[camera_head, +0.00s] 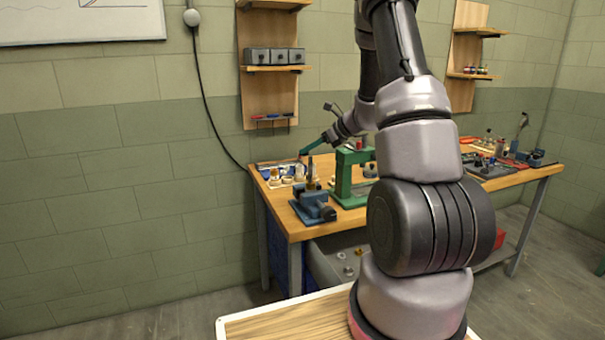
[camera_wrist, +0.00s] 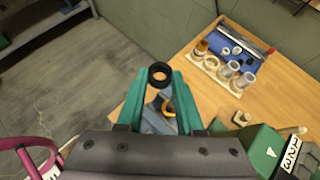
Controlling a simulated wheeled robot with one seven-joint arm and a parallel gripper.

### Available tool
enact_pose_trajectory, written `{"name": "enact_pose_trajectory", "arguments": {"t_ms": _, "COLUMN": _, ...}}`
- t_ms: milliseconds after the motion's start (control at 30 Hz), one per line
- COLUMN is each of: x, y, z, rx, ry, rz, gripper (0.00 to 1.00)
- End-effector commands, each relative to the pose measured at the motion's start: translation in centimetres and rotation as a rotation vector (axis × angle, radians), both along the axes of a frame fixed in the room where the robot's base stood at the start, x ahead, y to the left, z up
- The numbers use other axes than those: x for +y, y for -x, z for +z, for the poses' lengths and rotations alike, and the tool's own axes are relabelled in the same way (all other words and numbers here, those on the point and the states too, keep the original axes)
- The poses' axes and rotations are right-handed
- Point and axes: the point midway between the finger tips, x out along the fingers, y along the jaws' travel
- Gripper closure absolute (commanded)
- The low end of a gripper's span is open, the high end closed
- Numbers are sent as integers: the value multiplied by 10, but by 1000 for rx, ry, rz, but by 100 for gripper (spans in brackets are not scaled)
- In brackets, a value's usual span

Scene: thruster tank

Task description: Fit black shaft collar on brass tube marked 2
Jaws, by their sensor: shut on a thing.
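A black shaft collar (camera_wrist: 159,68), a dark ring with an open bore, is pinched between the green fingertips of my gripper (camera_wrist: 159,76) in the wrist view. My gripper (camera_head: 303,153) is in the air above the left end of the workbench in the head view, where the collar is too small to make out. An upright brass tube (camera_head: 310,170) stands at the blue vise (camera_head: 318,207), below the gripper. In the wrist view a yellow-orange piece (camera_wrist: 168,108) shows between the fingers, beyond and below the collar and apart from it. I cannot read a 2 on any tube.
A pale rack (camera_wrist: 209,68) with several tubes and rings stands beside a blue tray (camera_wrist: 238,50). A green press (camera_head: 345,180) stands right of the vise; its label plate (camera_wrist: 290,155) is close to the gripper's right side. The floor left of the bench is clear.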

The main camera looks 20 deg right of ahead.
Motion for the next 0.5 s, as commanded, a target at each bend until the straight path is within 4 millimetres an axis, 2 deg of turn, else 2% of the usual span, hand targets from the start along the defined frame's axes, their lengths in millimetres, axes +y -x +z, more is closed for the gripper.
{"name": "enact_pose_trajectory", "arguments": {"t_ms": 33, "x": -8, "y": -4, "z": 15, "rx": -9, "ry": 2, "rz": -27, "gripper": 100}}
{"name": "enact_pose_trajectory", "arguments": {"t_ms": 100, "x": -17, "y": -7, "z": 29, "rx": -9, "ry": 1, "rz": -60, "gripper": 100}}
{"name": "enact_pose_trajectory", "arguments": {"t_ms": 200, "x": -24, "y": -10, "z": 42, "rx": -9, "ry": -2, "rz": -91, "gripper": 100}}
{"name": "enact_pose_trajectory", "arguments": {"t_ms": 333, "x": -28, "y": -11, "z": 47, "rx": -8, "ry": -3, "rz": -106, "gripper": 100}}
{"name": "enact_pose_trajectory", "arguments": {"t_ms": 500, "x": -28, "y": -11, "z": 39, "rx": -6, "ry": -4, "rz": -108, "gripper": 100}}
